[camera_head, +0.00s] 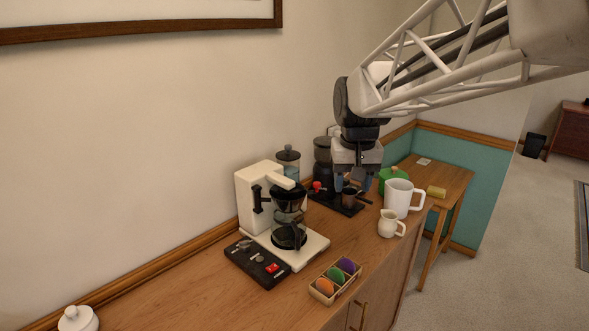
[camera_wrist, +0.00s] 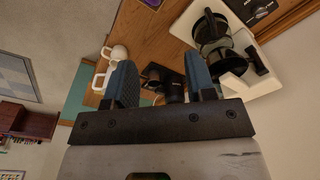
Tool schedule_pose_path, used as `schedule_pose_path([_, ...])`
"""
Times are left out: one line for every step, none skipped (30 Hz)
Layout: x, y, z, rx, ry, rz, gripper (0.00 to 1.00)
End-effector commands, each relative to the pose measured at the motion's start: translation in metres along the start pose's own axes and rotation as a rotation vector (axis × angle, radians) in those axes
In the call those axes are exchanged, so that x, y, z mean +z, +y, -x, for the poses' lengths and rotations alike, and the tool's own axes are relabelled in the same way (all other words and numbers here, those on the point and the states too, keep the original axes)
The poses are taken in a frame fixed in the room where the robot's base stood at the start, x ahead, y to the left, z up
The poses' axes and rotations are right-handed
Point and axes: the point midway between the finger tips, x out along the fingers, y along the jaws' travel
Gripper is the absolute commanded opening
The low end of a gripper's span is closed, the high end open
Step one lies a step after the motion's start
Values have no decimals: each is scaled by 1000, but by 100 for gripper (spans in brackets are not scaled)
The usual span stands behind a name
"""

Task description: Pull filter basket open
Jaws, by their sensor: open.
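The white coffee maker (camera_head: 247,199) stands on the wooden counter. Its dark filter basket (camera_head: 290,199) sits under the top arm, above the glass carafe (camera_head: 289,234); I see no clear gap at the basket. A black handle-like part (camera_head: 262,198) is on the coffee maker's side. My gripper (camera_head: 354,184) points down, open and empty, to the right of the coffee maker and apart from it, over the dark grinder area. In the wrist view, the open fingers (camera_wrist: 158,62) show with the coffee maker (camera_wrist: 262,84) at upper right.
A dark grinder (camera_head: 322,158) stands behind my gripper. A white mug (camera_head: 397,197), a small creamer jug (camera_head: 390,223) and a green pot (camera_head: 392,176) are nearby at right. A box of colored capsules (camera_head: 335,279) and a black switch panel (camera_head: 257,263) lie in front of the coffee maker.

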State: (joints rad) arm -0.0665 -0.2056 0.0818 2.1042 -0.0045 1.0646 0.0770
Motion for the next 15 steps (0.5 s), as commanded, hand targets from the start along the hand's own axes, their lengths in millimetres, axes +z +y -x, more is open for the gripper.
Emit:
schedule_pose_path([-14,-4,-2,0,-9,2,50])
schedule_pose_path([-21,-5,-2,0,-12,2,50])
schedule_pose_path([-30,-8,-3,0,-18,3,50])
schedule_pose_path([-38,-10,-4,0,-22,3,50])
schedule_pose_path([-45,-12,-4,0,-25,3,50])
schedule_pose_path([-55,-14,-6,0,-30,4,50])
schedule_pose_path([-62,-16,-6,0,-33,4,50])
schedule_pose_path([-69,-18,-8,0,-37,4,50])
schedule_pose_path([-79,-20,-9,0,-42,4,50])
schedule_pose_path([-86,-22,-11,0,-46,4,50])
schedule_pose_path([-93,-24,-12,1,-51,4,50])
schedule_pose_path([-102,-27,-14,1,-55,5,50])
schedule_pose_path([-109,-30,-16,1,-59,5,50])
schedule_pose_path([-116,-32,-17,1,-62,6,50])
schedule_pose_path([-125,-35,-20,1,-67,7,50])
